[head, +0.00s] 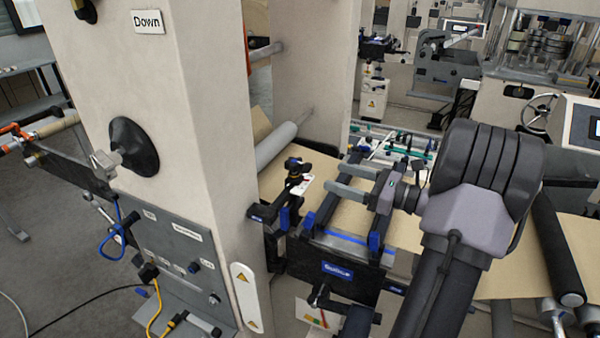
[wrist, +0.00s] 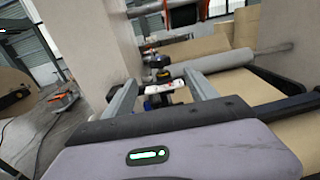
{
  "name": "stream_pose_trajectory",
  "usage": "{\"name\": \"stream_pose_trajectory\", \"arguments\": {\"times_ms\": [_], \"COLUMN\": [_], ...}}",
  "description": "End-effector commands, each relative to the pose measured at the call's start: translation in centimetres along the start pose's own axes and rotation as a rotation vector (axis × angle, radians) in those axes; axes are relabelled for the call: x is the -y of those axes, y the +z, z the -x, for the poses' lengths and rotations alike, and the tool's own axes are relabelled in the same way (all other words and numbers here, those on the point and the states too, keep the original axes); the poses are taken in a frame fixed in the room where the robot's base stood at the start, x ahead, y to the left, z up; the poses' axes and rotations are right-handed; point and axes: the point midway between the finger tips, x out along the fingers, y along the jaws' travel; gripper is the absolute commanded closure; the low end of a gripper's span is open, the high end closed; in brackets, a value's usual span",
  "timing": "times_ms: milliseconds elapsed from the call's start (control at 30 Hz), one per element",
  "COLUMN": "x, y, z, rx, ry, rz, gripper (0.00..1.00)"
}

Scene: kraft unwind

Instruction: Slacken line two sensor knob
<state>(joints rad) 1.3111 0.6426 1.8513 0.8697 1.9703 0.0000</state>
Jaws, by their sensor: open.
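A small black knob (head: 296,165) with a yellowish band sits on top of a sensor bracket beside the kraft web. A white label (head: 303,186) with a red mark lies just below it; its text is too small to read. My gripper (head: 328,178) is open and empty, its two fingers pointing left at the knob with a short gap between. In the wrist view the knob (wrist: 163,76) and the label (wrist: 168,95) show between the spread fingers, beyond the tips. I cannot read which line this knob belongs to.
A beige machine column (head: 190,130) stands close on the left, with a large black knob (head: 133,147) under a "Down" sign. A black guide unit (head: 345,270) with blue parts lies below my gripper. A grey roller (head: 277,145) and brown web (head: 350,218) run behind.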

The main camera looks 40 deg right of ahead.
Motion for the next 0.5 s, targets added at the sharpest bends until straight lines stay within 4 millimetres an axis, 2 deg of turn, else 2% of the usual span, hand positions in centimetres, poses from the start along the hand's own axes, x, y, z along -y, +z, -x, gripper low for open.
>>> {"name": "stream_pose_trajectory", "arguments": {"times_ms": [100,300,500], "x": [-0.2,-0.2,-0.1], "y": [-0.1,-0.1,-0.1], "z": [-3.4,-8.7,-12.0], "rx": [0.000,0.000,0.000], "ry": [0.006,0.005,0.003], "rz": [0.000,0.000,0.000], "gripper": [0.34,0.34,0.34]}}
